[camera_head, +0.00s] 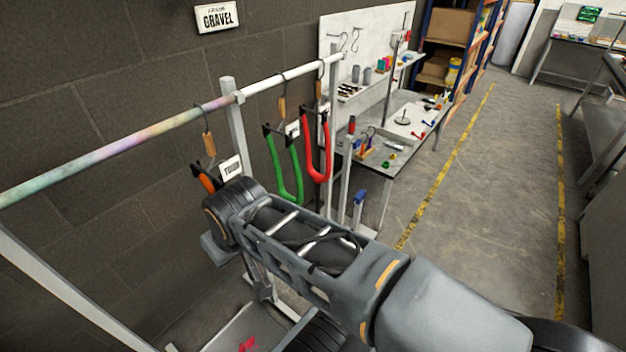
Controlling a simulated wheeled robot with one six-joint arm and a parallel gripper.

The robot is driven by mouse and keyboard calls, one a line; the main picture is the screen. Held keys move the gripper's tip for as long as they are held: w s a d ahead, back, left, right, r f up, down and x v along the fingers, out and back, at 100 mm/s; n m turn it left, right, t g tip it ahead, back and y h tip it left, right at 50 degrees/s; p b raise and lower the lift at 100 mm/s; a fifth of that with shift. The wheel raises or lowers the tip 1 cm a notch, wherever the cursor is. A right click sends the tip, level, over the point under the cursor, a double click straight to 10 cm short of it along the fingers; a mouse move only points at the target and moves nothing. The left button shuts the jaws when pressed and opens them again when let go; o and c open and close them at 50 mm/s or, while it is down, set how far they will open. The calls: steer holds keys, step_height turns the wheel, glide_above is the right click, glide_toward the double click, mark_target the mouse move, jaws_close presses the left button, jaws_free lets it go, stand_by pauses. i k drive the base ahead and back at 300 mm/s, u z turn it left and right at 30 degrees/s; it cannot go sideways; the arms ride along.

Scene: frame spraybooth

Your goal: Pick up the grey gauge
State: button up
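I cannot make out a grey gauge for certain in the head view. Two small grey upright objects (361,74) stand on the shelf of the workbench at the back, too small to identify. My arm reaches from the bottom right towards the rail at the left. Its fingers do not show, so I cannot see whether they hold anything.
A rail (130,145) along the block wall carries hooks with a green frame (291,184) and a red frame (318,160). The workbench (371,188) holds several small parts. Shelving (449,27) stands behind it. The floor (495,190) between the yellow lines is clear.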

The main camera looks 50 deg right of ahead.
mark_target(398, 147)
steer(key=z, duration=2.7)
steer(key=k, duration=0.55)
steer(key=z, duration=0.7)
steer(key=i, duration=3.35)
steer(key=u, duration=0.8)
steer(key=i, duration=1.25)
steer(key=u, duration=1)
